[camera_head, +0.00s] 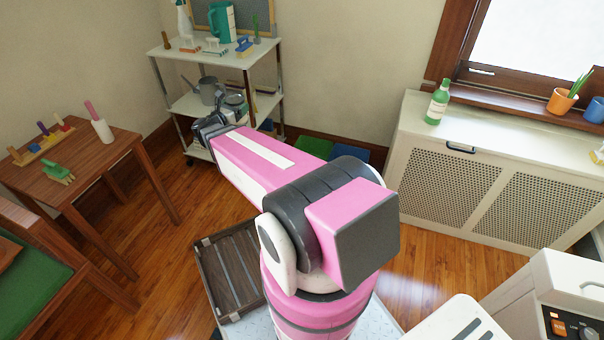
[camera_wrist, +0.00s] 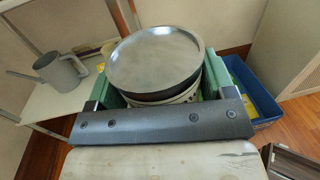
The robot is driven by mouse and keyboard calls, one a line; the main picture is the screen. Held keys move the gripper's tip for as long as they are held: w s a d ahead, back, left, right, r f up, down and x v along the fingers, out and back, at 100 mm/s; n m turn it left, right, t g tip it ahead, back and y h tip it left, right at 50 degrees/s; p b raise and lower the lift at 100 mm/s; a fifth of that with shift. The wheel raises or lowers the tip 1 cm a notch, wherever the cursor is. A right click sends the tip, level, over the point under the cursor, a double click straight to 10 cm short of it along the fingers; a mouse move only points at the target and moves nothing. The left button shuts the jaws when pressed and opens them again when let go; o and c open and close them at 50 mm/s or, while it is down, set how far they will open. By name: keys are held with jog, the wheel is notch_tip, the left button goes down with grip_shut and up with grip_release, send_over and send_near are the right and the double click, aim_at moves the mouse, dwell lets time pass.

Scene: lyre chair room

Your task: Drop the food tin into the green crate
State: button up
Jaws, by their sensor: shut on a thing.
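The food tin (camera_wrist: 155,58) is a round can with a bare metal lid and a dark band below its rim; it fills the middle of the wrist view. My gripper (camera_wrist: 160,80) is shut on it, with a teal finger on each side. In the head view my gripper (camera_head: 212,127) is at the far end of my pink arm, in front of the shelf unit. The green crate (camera_head: 313,147) stands on the floor by the back wall, partly hidden by my arm. In the wrist view I cannot clearly make it out behind the tin.
A blue crate (camera_head: 350,153) stands right of the green one; it also shows in the wrist view (camera_wrist: 255,95). A grey watering can (camera_head: 210,91) sits on the shelf unit (camera_head: 190,104). A white radiator cabinet (camera_head: 450,180) stands at right, a wooden table (camera_head: 75,165) at left.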

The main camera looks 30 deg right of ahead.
jog(key=w+d+f+m+g+h, duration=0.15)
jog(key=w+d+f, duration=0.25)
jog(key=d+f, duration=0.65)
jog(key=w+d+f+m+g, duration=0.15)
jog(key=w+d+f, duration=0.35)
jog(key=d+f, duration=0.6)
jog(key=s+d+f+g, duration=0.1)
jog(key=d+f, duration=0.4)
jog(key=f, duration=0.4)
jog(key=s+d+f+g, duration=0.1)
jog(key=d+f, duration=0.3)
jog(key=f, duration=0.4)
jog(key=s+d+f+m+g, duration=0.1)
jog(key=d+f, duration=0.4)
jog(key=f, duration=0.4)
jog(key=shift+d+f, duration=0.3)
jog(key=shift+d, duration=0.05)
jog(key=shift+h, duration=0.25)
jog(key=o, duration=0.9)
